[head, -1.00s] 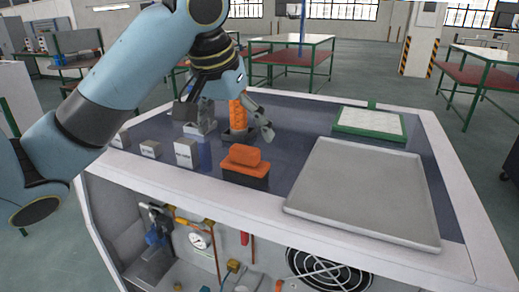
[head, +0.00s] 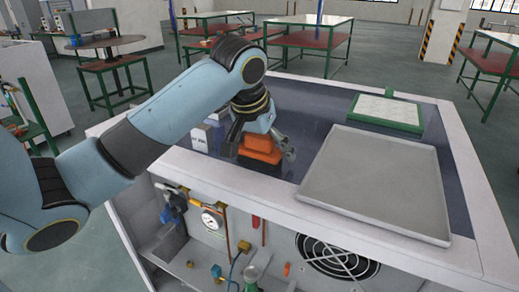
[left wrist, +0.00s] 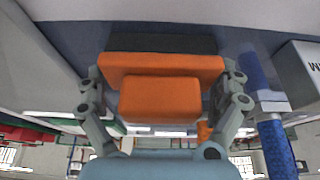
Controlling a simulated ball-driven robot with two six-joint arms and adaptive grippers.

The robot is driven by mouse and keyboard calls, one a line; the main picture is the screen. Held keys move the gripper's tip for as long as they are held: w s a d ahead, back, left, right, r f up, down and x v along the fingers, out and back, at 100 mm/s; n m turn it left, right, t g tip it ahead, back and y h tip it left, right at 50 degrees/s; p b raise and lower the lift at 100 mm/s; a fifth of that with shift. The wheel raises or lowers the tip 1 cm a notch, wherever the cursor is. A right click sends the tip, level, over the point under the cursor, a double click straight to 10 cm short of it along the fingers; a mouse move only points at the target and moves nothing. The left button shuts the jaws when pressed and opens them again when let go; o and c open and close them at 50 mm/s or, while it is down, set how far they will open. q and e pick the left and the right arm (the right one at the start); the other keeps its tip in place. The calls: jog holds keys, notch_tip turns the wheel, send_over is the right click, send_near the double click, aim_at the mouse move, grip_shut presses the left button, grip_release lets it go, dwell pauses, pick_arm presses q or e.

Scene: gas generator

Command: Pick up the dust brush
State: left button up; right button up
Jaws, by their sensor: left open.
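The dust brush, as I take it, is an orange block with a smaller orange grip and a dark lower part (head: 261,157). It lies on the dark blue bench top, left of the grey tray. My left gripper (head: 259,148) is above it, pointing down, its fingers open on either side. In the left wrist view the brush (left wrist: 160,98) sits between the spread fingers of my left gripper (left wrist: 163,88). Whether the fingers touch it I cannot tell. Part of the brush is hidden by the gripper in the head view. My right gripper does not show.
A large grey tray (head: 380,185) is at right, with a green-framed pale panel (head: 388,111) behind it. A small labelled box (head: 200,138) stands left of the gripper. A blue cylindrical thing (left wrist: 277,150) is close beside the gripper in the left wrist view.

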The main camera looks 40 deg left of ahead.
pick_arm(q)
jog(key=shift+c, duration=0.3)
jog(key=c, duration=0.8)
jog(key=shift+r, duration=0.1)
